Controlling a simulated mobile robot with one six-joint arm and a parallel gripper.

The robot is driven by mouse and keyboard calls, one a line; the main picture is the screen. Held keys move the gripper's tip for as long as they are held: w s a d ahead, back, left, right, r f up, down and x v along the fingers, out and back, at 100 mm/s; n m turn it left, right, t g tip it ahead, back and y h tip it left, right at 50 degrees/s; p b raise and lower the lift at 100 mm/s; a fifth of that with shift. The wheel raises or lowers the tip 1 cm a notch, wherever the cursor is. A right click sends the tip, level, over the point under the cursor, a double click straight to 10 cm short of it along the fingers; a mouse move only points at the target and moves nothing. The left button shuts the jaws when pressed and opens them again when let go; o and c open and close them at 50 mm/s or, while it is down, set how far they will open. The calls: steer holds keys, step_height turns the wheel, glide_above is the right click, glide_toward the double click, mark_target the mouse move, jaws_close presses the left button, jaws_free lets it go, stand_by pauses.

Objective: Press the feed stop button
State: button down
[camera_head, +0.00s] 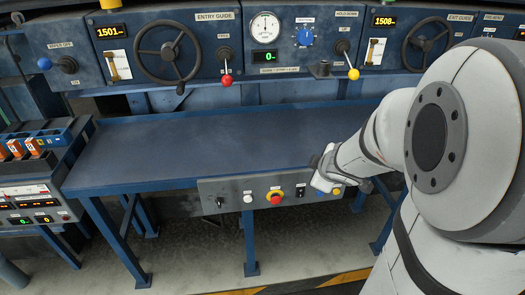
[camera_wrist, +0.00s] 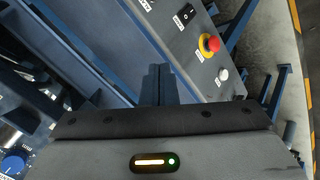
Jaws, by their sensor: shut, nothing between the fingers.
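A grey control panel (camera_head: 231,190) hangs on the front edge of the blue table. The labels are too small to read, so I cannot tell which is the feed stop button. My gripper (camera_wrist: 158,70) is shut and empty near the panel's right end.
The blue tabletop (camera_head: 200,145) is bare. Behind it stands a machine front with handwheels (camera_head: 166,52), a red-knobbed lever (camera_head: 226,79) and a yellow-knobbed lever (camera_head: 353,73). Another control box (camera_head: 35,205) stands at left. Floor space lies in front.

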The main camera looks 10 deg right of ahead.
mark_target(276, 200)
steer(key=s+a+f+n+g+y+b, duration=0.2)
steer(key=a+f+n+g+y, duration=0.1)
steer(key=f, duration=0.8)
steer(key=shift+s+a+f+n+y, duration=0.35)
steer(key=shift+a+n+y, duration=0.35)
steer(key=shift+n+y, duration=0.45)
steer(key=w+a+f+b, duration=0.3)
steer(key=w+f+b, duration=0.1)
steer(key=w+f, duration=0.3)
steer(key=shift+w+a+f, duration=0.4)
steer(key=shift+w, duration=0.45)
